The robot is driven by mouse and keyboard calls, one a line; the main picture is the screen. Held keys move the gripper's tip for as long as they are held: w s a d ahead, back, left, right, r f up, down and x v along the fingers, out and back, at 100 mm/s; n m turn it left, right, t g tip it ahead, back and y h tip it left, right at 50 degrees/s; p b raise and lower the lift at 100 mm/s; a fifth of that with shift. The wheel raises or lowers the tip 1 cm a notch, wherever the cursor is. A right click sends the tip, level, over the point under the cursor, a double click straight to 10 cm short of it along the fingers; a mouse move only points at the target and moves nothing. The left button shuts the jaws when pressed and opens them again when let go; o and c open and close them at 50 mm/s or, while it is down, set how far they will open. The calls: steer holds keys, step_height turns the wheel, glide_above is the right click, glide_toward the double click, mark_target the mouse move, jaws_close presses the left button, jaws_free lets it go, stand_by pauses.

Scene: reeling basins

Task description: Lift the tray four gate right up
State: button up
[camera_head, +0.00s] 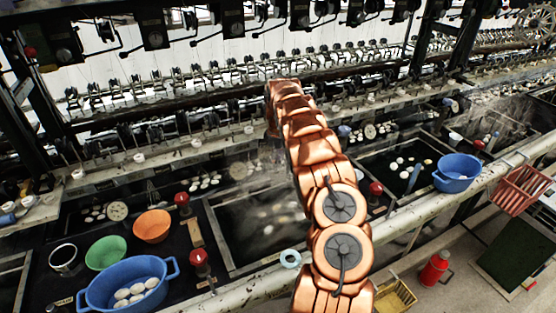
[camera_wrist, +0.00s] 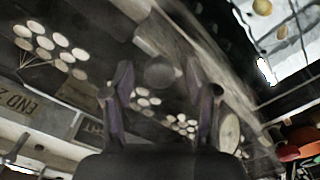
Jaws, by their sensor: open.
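My gripper (camera_wrist: 160,98) is open, its two dark fingers spread apart in the wrist view. A grey round thing (camera_wrist: 160,72) shows between and beyond the fingertips; I cannot tell whether it is a gate knob, and nothing is clearly held. In the head view my copper arm reaches away over the basins and hides the gripper. Red-topped knobs stand on the basin edges: one at the left (camera_head: 182,199), one nearer me (camera_head: 198,257) and one right of my arm (camera_head: 376,188). I cannot tell which tray is four or which part is its right gate.
A blue basin (camera_head: 125,285) with white cocoons, a green bowl (camera_head: 106,253) and an orange bowl (camera_head: 152,226) stand at the left. Another blue basin (camera_head: 457,172) stands at the right. Reeling machinery (camera_head: 200,85) runs along the back. A steamy water basin (camera_head: 255,225) lies left of my arm.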

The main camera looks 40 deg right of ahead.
jaws_close()
stand_by(0.3)
